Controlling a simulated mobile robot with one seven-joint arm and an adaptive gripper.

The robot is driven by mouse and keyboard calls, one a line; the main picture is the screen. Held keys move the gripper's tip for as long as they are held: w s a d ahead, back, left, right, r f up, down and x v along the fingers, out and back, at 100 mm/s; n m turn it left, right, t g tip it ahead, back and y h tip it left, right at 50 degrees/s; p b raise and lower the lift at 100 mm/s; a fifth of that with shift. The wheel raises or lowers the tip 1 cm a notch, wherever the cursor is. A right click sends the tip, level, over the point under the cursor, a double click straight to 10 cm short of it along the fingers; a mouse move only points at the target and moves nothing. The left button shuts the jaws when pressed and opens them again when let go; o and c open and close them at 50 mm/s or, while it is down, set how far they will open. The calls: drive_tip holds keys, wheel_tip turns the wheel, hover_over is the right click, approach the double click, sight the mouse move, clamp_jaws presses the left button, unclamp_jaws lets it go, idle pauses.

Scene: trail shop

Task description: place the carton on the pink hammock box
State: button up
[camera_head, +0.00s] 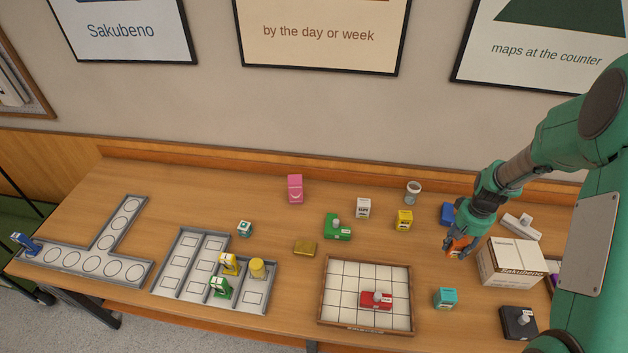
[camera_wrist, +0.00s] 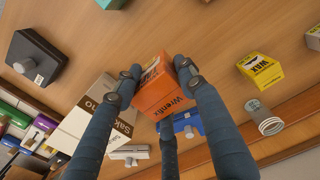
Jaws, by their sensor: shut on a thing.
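The pink hammock box (camera_head: 295,188) stands upright at the back of the table, left of centre, with nothing on top. My gripper (camera_head: 460,242) is far to its right, pointing down over the table. It is shut on an orange carton (camera_head: 456,249), mostly hidden by the fingers in the head view. I cannot tell whether the carton touches the table. The pink box is not in the wrist view.
A white Sakubeno box (camera_head: 510,262) stands close right of my gripper, a blue item (camera_head: 448,213) behind it. Yellow (camera_head: 404,220) and white (camera_head: 363,208) boxes, a cup (camera_head: 413,192) and a green item (camera_head: 338,227) lie between gripper and pink box. Clear table surrounds the pink box.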

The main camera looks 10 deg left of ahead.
drive_tip(key=w+a+r+p, duration=0.2)
drive_tip(key=w+a, duration=0.3)
drive_tip(key=a, duration=0.7)
drive_tip(key=w+a+r+p, duration=0.2)
drive_tip(key=w+a, duration=0.4)
drive_tip(key=a, duration=0.7)
drive_tip(key=s+a+r+p, duration=0.1)
drive_tip(key=a+r+p, duration=0.1)
drive_tip(key=a, duration=2.4)
drive_tip(key=shift+r+p, duration=0.3)
drive_tip(key=shift+r, duration=0.1)
drive_tip(key=shift+w+a, duration=0.1)
hover_over(295, 179)
drive_tip(key=shift+f+p, duration=0.3)
drive_tip(key=shift+f, duration=0.4)
drive_tip(key=shift+f, duration=1.75)
